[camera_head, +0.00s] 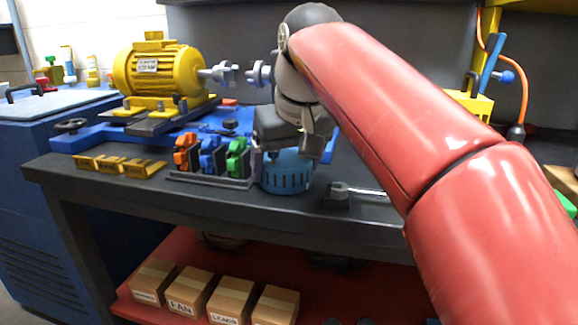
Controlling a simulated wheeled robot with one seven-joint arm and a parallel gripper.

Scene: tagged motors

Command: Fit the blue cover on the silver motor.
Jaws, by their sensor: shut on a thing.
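The blue cover (287,176) is a round, slotted cup near the front edge of the dark workbench, just right of the coloured clamps. My gripper (290,153) points down over it and is shut on its upper part. I cannot tell whether the cover rests on the bench or is slightly above it. No silver motor can be made out; my red arm hides much of the bench's right side. A yellow motor (152,72) with a white tag stands on a blue base at the back left.
A rack of orange, blue and green clamps (211,158) stands close left of the cover. Yellow blocks (120,166) lie further left. A metal tool (362,192) lies to the right. Cardboard boxes (187,294) sit on the red lower shelf.

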